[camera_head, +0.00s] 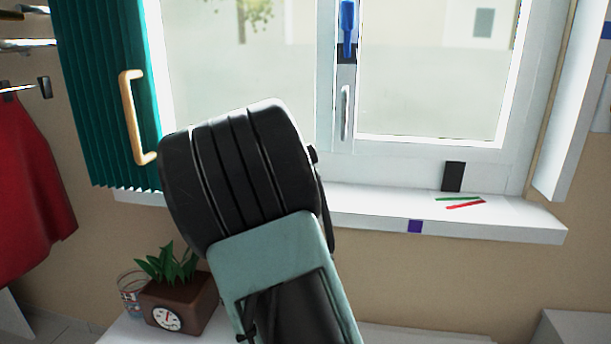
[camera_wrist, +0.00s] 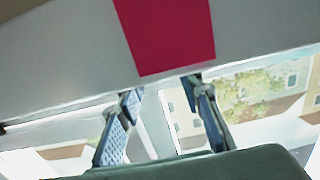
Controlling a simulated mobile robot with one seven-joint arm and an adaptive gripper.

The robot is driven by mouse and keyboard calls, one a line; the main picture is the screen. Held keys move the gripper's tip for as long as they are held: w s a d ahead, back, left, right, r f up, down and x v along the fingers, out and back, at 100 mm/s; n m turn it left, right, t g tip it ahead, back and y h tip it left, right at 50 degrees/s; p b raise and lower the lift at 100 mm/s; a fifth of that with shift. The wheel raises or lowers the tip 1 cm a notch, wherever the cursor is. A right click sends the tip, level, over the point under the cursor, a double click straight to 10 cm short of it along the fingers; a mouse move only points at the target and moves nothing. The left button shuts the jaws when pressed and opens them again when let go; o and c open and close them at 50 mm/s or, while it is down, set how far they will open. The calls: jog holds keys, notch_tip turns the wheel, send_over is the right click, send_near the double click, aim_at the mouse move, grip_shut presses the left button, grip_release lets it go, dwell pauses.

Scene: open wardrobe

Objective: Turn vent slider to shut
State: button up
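The window (camera_head: 430,70) has a white frame and a grey upright handle (camera_head: 346,112). I cannot tell for sure which part is the vent slider. In the wrist view, a red rectangle (camera_wrist: 168,32) lies on a pale grey surface just beyond the fingertips. My gripper (camera_wrist: 162,92) is open, its two fingers apart with nothing seen between them. In the head view my arm hides the fingers and the window's lower left part.
A teal shutter (camera_head: 105,85) with a wooden handle (camera_head: 133,117) is at left. The white sill (camera_head: 380,212) bears red and green strips (camera_head: 465,204); a black block (camera_head: 453,176) stands behind them. A potted plant (camera_head: 175,308) stands below. Red clothing (camera_head: 30,190) hangs at far left.

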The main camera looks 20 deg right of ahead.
jog(key=shift+x, duration=1.85)
jog(key=shift+c, duration=0.5)
grip_shut()
